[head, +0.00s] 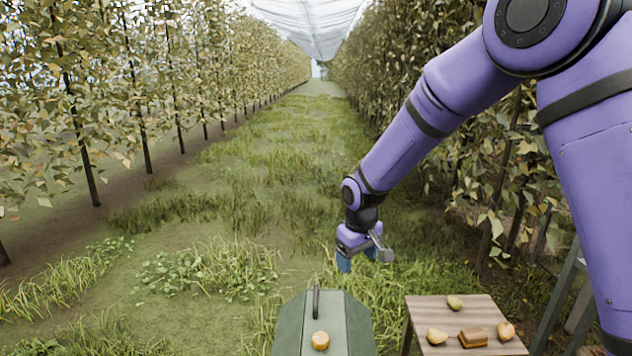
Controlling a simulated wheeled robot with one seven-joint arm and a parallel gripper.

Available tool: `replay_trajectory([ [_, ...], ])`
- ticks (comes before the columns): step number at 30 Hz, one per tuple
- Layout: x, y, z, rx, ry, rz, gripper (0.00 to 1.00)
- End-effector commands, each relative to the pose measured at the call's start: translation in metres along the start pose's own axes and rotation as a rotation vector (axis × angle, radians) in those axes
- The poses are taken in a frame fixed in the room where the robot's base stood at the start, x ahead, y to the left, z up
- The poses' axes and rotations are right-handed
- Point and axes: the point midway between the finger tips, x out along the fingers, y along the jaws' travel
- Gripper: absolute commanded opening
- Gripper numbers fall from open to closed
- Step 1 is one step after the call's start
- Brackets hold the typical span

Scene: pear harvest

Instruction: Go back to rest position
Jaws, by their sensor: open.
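My purple arm reaches in from the upper right of the head view. My gripper (344,264), with blue fingers, hangs above the grass just beyond the green surface and left of the wooden table. It is open, and nothing shows between its fingers. It is apart from the pears.
A small wooden table (425,312) stands at lower right. It bears a greenish pear (454,302), two yellowish pears (437,336) (505,330) and a brown block-like thing (473,337). A grey frame (560,295) stands right of it. Tree rows flank an open grass lane (290,130).

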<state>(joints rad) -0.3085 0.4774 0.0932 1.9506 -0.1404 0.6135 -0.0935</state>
Motion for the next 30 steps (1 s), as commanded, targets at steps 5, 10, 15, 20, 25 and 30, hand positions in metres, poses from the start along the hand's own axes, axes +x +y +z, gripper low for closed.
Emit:
replay_trajectory([
  [5, -0.065, 0.022, 0.033, 0.073, 0.042, 0.026, 0.76],
  [10, -0.117, 0.036, 0.071, 0.144, 0.079, 0.045, 0.76],
  [15, -0.162, 0.044, 0.114, 0.214, 0.115, 0.062, 0.76],
  [20, -0.198, 0.046, 0.157, 0.28, 0.151, 0.075, 0.76],
  [25, -0.228, 0.044, 0.204, 0.349, 0.189, 0.087, 0.76],
  [30, -0.25, 0.036, 0.252, 0.419, 0.23, 0.096, 0.76],
])
